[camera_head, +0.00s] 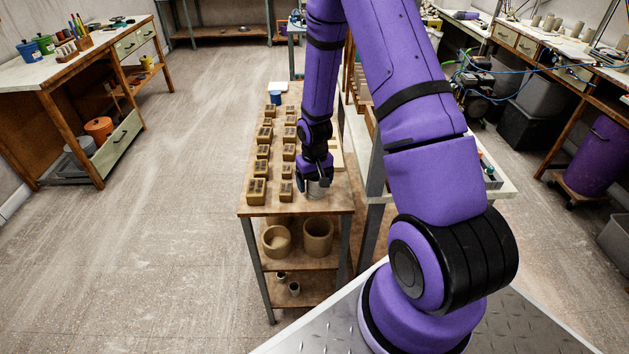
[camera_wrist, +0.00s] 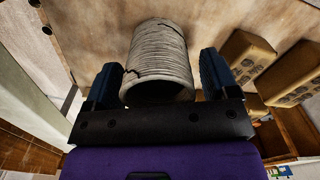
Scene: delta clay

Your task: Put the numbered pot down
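A grey, ridged clay pot (camera_wrist: 160,52) with cracks in its wall is between the two fingers of my gripper (camera_wrist: 161,80). In the wrist view narrow gaps show between the pot's sides and the fingers, so my gripper looks open around it. In the head view the pot (camera_head: 318,188) is small and partly covered by my gripper (camera_head: 315,178), at the near end of the wooden table top (camera_head: 290,208). It looks upright at the table surface; its base contact cannot be made out. No number is readable on the pot.
Rows of brown blocks with dark openings (camera_head: 257,190) stand left of my gripper; two show close by in the wrist view (camera_wrist: 247,52). A blue cup (camera_head: 276,97) stands at the far end. Brown pots (camera_head: 318,236) sit on the shelf below. The table's near edge is close.

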